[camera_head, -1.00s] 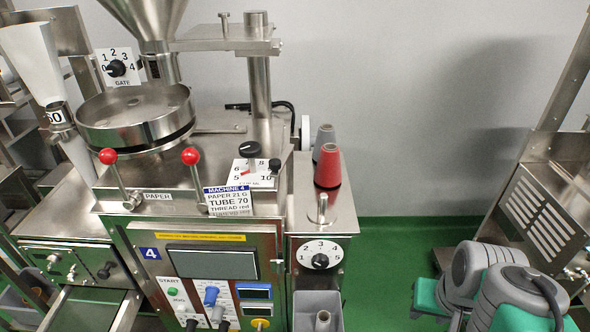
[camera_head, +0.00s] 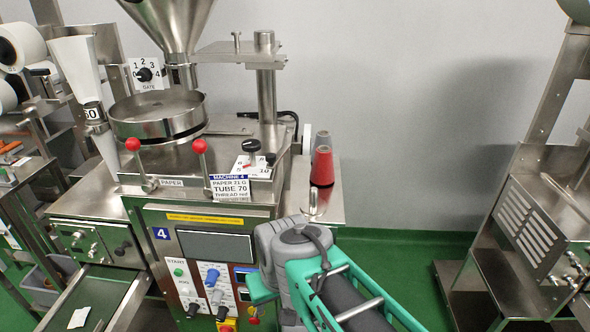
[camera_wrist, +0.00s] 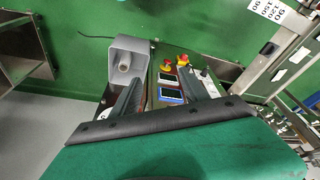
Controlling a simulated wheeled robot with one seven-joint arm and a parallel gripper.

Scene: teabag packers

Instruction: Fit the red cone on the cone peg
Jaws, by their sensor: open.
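The red cone (camera_head: 322,166) stands upright on the steel top at the right side of machine 4, in the head view. A bare upright metal peg (camera_head: 313,203) stands just in front of it; I take this as the cone peg. My arm reaches in front of the machine, below and nearer than the cone. My gripper (camera_wrist: 162,92) shows in the wrist view as two dark fingers, spread apart with nothing held between them. It points toward the machine's lower front panel. The red cone does not show in the wrist view.
A grey bin (camera_wrist: 144,47) with a cone-like core inside is close to my gripper. Red-headed levers (camera_head: 199,146) rise from the machine top. Green floor lies open right of the machine.

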